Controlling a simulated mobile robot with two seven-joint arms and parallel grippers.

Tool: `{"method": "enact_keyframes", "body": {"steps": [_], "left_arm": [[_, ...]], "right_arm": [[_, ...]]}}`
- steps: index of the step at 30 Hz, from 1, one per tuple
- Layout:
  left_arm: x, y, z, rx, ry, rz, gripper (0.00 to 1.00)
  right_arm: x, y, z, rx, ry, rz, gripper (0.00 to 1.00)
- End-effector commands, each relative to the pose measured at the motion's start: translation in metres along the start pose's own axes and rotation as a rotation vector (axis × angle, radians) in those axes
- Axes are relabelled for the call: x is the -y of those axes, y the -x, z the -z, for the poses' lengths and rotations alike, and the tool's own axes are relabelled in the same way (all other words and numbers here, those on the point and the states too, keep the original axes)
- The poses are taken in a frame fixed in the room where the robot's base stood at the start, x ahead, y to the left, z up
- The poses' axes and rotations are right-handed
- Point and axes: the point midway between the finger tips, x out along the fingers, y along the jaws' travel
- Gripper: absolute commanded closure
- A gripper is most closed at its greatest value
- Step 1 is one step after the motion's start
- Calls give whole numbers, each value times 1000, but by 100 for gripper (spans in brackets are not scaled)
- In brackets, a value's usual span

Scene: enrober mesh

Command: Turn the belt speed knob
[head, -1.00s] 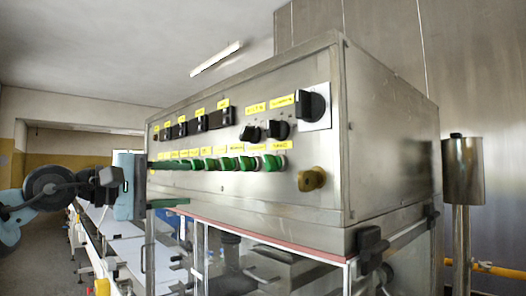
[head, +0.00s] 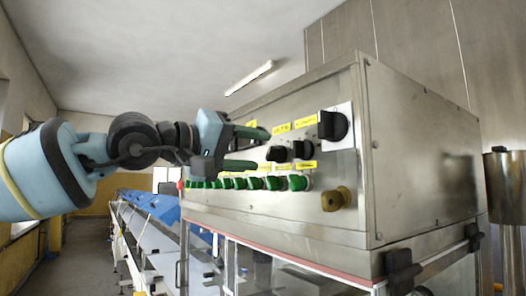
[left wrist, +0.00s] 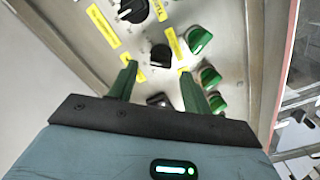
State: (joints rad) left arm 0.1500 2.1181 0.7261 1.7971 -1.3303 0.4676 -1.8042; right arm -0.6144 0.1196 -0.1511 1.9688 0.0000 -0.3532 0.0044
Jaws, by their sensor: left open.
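The steel control box carries black knobs: a large one (head: 333,125) at upper right and two smaller ones, the right small knob (head: 302,149) and the left small knob (head: 277,154). Their yellow labels are too small to read, so I cannot tell which is the belt speed knob. My left gripper (head: 261,149) is open in front of the panel, its green fingers pointing at the small knobs. In the left wrist view, one black knob (left wrist: 160,55) shows just beyond and between the fingertips, apart from them; another black knob (left wrist: 132,10) is farther up. My right gripper is out of view.
A row of green knobs (head: 273,183) runs below the black ones, with a brass-coloured knob (head: 335,199) at lower right. Black clamps (head: 402,268) stick out under the box. A conveyor (head: 150,240) runs behind at left.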

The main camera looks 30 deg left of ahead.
Motion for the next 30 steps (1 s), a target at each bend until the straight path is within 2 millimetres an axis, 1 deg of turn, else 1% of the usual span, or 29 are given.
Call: {"method": "enact_keyframes", "body": {"steps": [1, 3, 9, 19, 27, 29, 30], "left_arm": [[0, -7, 0, 1, -1, 2, 51], [0, -14, 0, 0, -1, 2, 51], [0, -28, 0, 0, 0, 0, 51], [0, -30, 0, 0, 1, -1, 51], [0, -30, 0, 0, 1, 0, 86], [0, -30, 0, 0, 1, 0, 94], [0, -30, 0, 0, 1, 0, 96]], "right_arm": [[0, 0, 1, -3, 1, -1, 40], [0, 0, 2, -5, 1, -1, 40], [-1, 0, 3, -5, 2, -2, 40], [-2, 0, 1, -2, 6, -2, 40], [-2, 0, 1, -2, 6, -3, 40], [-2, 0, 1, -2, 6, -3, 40], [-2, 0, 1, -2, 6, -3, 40]]}}
